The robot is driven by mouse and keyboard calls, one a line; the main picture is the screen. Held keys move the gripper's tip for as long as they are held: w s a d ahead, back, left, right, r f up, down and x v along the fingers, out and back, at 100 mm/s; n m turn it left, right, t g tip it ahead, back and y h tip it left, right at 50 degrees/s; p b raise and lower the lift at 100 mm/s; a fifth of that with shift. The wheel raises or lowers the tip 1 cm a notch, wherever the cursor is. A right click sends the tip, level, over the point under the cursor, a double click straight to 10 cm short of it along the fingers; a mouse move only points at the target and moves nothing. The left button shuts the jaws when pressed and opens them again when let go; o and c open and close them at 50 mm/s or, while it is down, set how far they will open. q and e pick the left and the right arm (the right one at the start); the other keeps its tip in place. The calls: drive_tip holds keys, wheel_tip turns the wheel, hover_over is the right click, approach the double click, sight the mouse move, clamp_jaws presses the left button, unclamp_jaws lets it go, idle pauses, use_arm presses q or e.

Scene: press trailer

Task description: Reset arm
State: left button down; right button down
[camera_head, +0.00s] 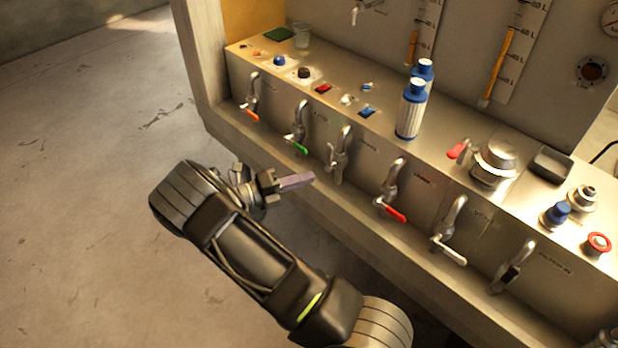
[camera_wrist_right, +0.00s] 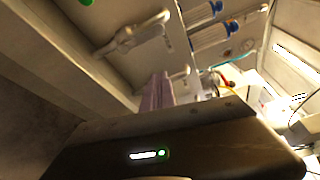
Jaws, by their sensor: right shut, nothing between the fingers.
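My right arm comes in from the bottom of the head view and bends toward the panel. My right gripper (camera_head: 296,182) is shut and empty, its purplish fingers pointing right toward the row of valves. It hangs in front of the panel, apart from the handles as far as I can tell. In the right wrist view the shut fingers (camera_wrist_right: 158,92) show above the dark gripper body, with a grey lever handle (camera_wrist_right: 130,36) beyond them. My left gripper is not in view.
The press panel (camera_head: 300,95) carries several levers, including an orange one (camera_head: 249,115), a green one (camera_head: 299,146) and a red one (camera_head: 396,214). Two blue-and-white cartridges (camera_head: 410,110) stand on its top. A ledge (camera_head: 270,155) runs below the levers. Open floor (camera_head: 80,200) lies left.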

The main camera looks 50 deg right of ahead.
idle(0.4)
drive_tip(key=s+a+f+m+y, duration=0.3)
drive_tip(key=s+f, duration=0.2)
drive_tip(key=f, duration=0.3)
drive_tip(key=s+a+f+m+y, duration=0.25)
drive_tip(key=s+f+y, duration=0.2)
drive_tip(key=f, duration=0.35)
drive_tip(key=s+a+f+m+y, duration=0.5)
drive_tip(key=s+a+f, duration=0.15)
drive_tip(key=a, duration=0.45)
drive_tip(key=s+a+f+m+t+y, duration=0.25)
drive_tip(key=a+m+y, duration=0.4)
drive_tip(key=a, duration=0.65)
drive_tip(key=a+r+m+t+y, duration=0.1)
drive_tip(key=a+r+m+t, duration=0.2)
drive_tip(key=a+m, duration=0.8)
drive_tip(key=w+m+t, duration=0.1)
drive_tip(key=m, duration=0.2)
drive_tip(key=shift+r, duration=0.3)
